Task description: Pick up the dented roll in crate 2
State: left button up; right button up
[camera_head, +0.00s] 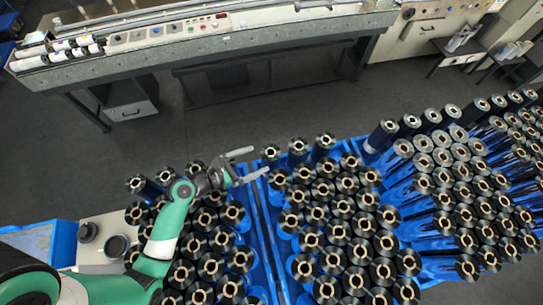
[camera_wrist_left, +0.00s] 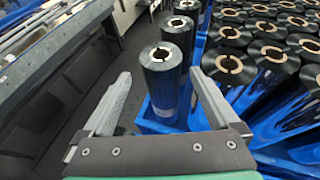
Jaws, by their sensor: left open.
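Dark rolls with bronze-coloured cores stand upright in blue crates in the head view. My left gripper (camera_head: 254,162) is open and empty at the far left corner of the middle group of rolls. A dark roll (camera_head: 270,153) at that corner stands just beyond its fingertips. In the left wrist view, an upright roll (camera_wrist_left: 162,84) appears between the open fingers of my left gripper (camera_wrist_left: 162,76), beyond the tips and apparently untouched. Another roll (camera_wrist_left: 178,34) stands behind it. I cannot make out a dent on any roll. My right gripper is not in view.
More rolls (camera_head: 458,181) fill the crates to the right, tightly packed. Several stand under my left arm. A long grey machine bench (camera_head: 200,50) runs along the back. Dark floor (camera_head: 130,150) lies free between bench and crates. A blue-rimmed bin (camera_head: 66,240) stands at left.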

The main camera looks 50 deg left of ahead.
aim_at(264, 156)
pick_arm(q)
jog(key=x, duration=0.7)
jog(key=shift+d+r, duration=0.15)
jog(key=shift+r, duration=0.1)
grip_shut()
jog(key=shift+r, duration=0.1)
